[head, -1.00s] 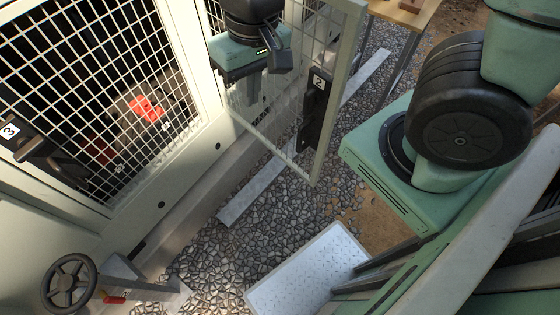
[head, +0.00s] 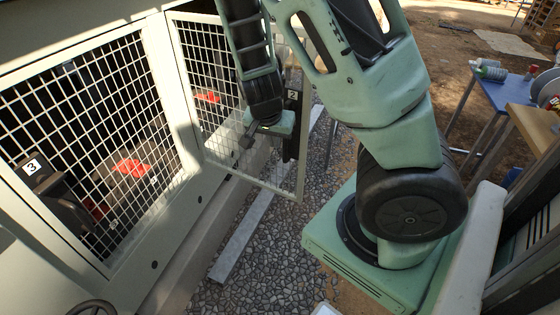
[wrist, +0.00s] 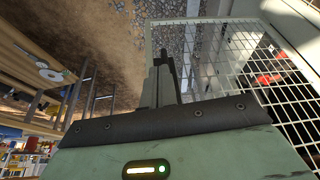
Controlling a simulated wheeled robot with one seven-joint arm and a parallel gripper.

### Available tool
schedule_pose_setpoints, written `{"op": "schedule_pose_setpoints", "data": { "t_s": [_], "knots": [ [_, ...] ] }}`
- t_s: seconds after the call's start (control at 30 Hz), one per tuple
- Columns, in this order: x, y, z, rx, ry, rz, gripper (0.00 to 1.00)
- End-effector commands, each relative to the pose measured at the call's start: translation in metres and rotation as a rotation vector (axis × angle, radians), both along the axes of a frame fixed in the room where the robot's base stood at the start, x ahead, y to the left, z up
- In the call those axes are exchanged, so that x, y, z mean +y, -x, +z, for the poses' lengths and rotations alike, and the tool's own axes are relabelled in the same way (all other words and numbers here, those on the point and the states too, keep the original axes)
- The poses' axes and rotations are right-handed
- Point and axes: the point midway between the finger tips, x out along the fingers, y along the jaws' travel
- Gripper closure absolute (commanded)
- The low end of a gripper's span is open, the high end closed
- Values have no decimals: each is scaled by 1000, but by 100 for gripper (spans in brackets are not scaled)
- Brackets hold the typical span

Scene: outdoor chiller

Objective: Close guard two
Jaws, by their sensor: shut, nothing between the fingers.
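Guard two (head: 210,60) is a framed mesh door with a "2" plate (head: 293,95) near its right edge. It stands ajar, its lower right corner out over the gravel. In the wrist view the closed fingers (wrist: 163,65) overlap the near edge of the guard (wrist: 240,60). I cannot tell whether they touch it.
Guard three (head: 85,110), with a "3" plate (head: 31,166), covers the bay to the left. Red parts (head: 132,168) show behind its mesh. A handwheel (head: 92,307) is at the bottom left. A blue table (head: 500,88) and a wooden table (head: 535,122) stand right. Gravel (head: 275,235) lies below.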

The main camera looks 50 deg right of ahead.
Motion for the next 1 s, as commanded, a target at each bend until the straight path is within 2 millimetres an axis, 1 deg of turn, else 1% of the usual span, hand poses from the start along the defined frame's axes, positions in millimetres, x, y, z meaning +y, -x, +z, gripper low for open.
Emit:
{"op": "schedule_pose_setpoints", "data": {
  "t_s": [0.17,0.47,0.67,0.7,0.8,0.9,1.0],
  "knots": [
    [-6,-2,-14,0,3,-6,100],
    [-22,-8,-59,3,1,-6,100],
    [-35,-13,-94,3,1,-5,100],
    [-39,-16,-95,1,1,-5,100],
    [-53,-22,-92,-1,1,-5,100],
    [-63,-27,-92,-2,0,-4,100],
    [-68,-29,-93,0,0,-2,100]
  ]
}}
